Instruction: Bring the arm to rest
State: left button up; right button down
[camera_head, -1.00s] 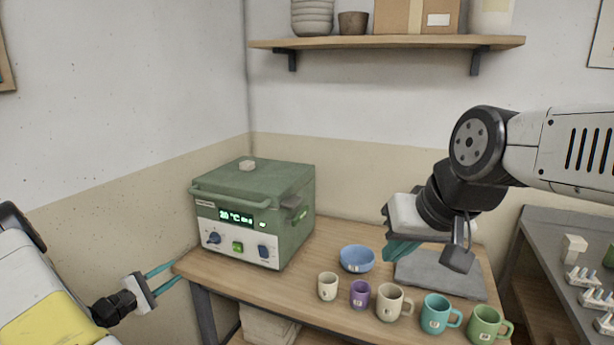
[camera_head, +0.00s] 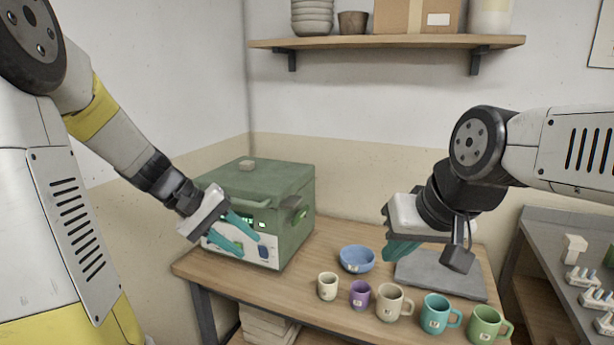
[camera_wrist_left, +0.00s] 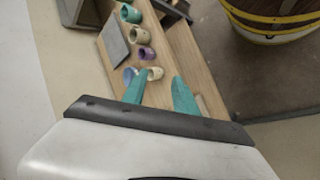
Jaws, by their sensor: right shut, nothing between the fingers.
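My left gripper (camera_head: 248,238) is in front of the green kiln box's control panel, with its teal fingers apart and nothing between them. In the left wrist view the two fingers (camera_wrist_left: 158,88) also stand apart and empty, above the table edge. My right gripper (camera_head: 400,252) hangs over the table behind the mugs, near the grey slab (camera_head: 440,275). Its teal fingers point down and are together, with nothing seen in them.
The green kiln (camera_head: 290,225) stands on the wooden table (camera_head: 300,290). A blue bowl (camera_head: 357,259) and a row of mugs (camera_head: 392,303) stand at its front. A shelf (camera_head: 390,43) hangs above. A grey side table (camera_head: 560,240) is at right.

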pick_arm(q)
jog(key=s+r+m+t+y, duration=0.4)
jog(key=s+r, duration=0.3)
jog(key=s, duration=0.6)
jog(key=shift+s+m+y, duration=0.2)
jog(key=shift+m+y, duration=0.1)
jog(key=shift+y, duration=0.5)
jog(key=shift+a, duration=0.1)
